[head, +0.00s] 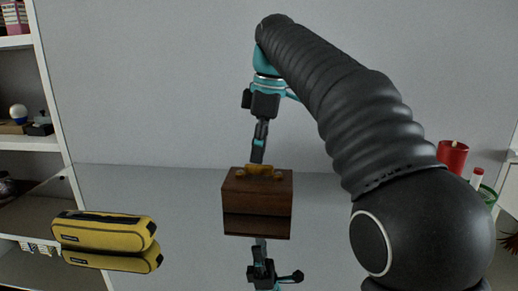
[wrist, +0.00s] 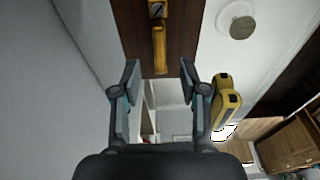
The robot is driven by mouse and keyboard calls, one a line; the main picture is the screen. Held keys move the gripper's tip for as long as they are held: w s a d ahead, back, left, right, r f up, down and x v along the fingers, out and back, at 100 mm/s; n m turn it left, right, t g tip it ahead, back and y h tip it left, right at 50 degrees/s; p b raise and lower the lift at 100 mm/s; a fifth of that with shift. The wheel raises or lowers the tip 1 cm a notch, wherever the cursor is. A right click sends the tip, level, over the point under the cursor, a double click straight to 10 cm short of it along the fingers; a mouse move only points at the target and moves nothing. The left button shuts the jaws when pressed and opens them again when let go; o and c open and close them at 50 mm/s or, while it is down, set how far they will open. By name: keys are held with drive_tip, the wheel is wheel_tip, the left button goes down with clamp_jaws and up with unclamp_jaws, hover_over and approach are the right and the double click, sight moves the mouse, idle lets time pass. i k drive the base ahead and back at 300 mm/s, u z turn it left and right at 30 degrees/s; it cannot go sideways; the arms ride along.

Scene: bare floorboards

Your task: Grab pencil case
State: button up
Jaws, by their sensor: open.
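The yellow pencil case (head: 105,232) with a black zip strip lies at the left of a glossy surface in the head view, its reflection below it. In the wrist view the pencil case (wrist: 228,83) shows to the right of my right-hand finger, partly hidden by it. My gripper (head: 258,155) points down at the back edge of a brown wooden box, to the right of the pencil case and apart from it. In the wrist view my gripper (wrist: 160,72) is open, with nothing between its fingers.
The brown box (head: 257,196) has gold-coloured metal parts on top and stands mid-surface. A red cup (head: 452,158) and a green-rimmed container (head: 489,193) are at the right, beyond my arm. White shelves (head: 50,100) stand at the left. The surface between pencil case and box is clear.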

sight(104, 231)
drive_tip(key=k, duration=1)
